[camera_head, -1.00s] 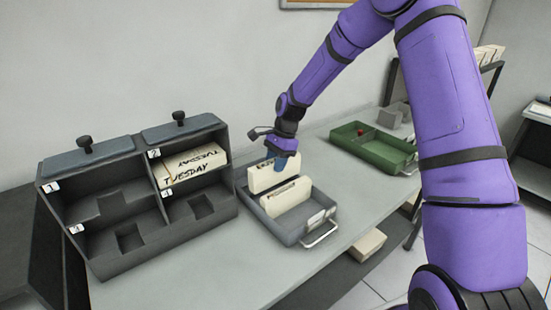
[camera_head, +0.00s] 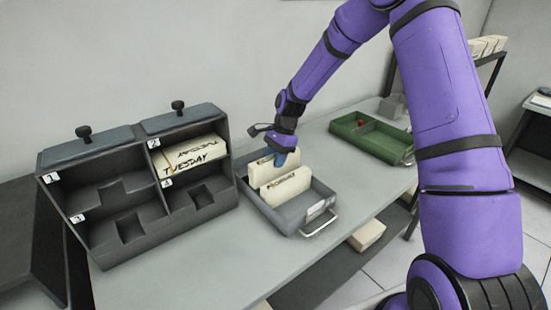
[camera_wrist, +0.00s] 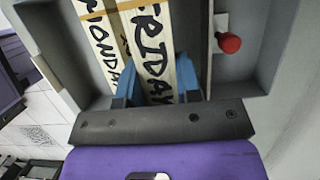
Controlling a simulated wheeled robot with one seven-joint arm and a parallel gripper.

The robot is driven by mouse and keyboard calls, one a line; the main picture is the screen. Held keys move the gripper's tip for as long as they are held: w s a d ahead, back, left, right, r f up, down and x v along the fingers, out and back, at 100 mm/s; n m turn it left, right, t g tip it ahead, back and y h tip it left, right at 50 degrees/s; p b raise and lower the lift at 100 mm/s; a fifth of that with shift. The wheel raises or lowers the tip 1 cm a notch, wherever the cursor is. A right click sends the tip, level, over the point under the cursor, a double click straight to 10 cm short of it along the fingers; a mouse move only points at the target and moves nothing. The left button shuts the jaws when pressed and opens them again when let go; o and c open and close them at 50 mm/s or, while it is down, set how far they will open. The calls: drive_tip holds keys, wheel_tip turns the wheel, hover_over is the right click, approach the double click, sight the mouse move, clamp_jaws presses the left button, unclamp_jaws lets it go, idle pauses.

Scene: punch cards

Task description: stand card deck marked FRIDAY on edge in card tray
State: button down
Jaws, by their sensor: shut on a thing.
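The grey card tray (camera_head: 318,213) sits on the table with two cream decks standing on edge in it. The deck marked FRIDAY (camera_wrist: 157,55) is between the blue fingers of my gripper (camera_wrist: 158,92) in the wrist view. In the head view my gripper (camera_head: 283,158) is down at the rear of the tray, at the rear deck (camera_head: 262,172). The front deck (camera_head: 285,188) stands just ahead of it; in the wrist view the neighbouring deck reads MONDAY (camera_wrist: 104,40). The lower edge of FRIDAY is hidden, so I cannot tell whether it rests on the floor.
A green tray (camera_head: 385,152) is at the right. A red knob (camera_wrist: 229,43) shows beside the decks in the wrist view. The table in front is clear.

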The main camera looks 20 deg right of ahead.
drive_tip(key=shift+f, duration=0.2)
drive_tip(key=shift+f, duration=2.1)
drive_tip(key=c, duration=0.7)
unclamp_jaws()
drive_tip(key=v, duration=1)
drive_tip(key=shift+d+r, duration=0.15)
drive_tip(key=shift+r, duration=0.2)
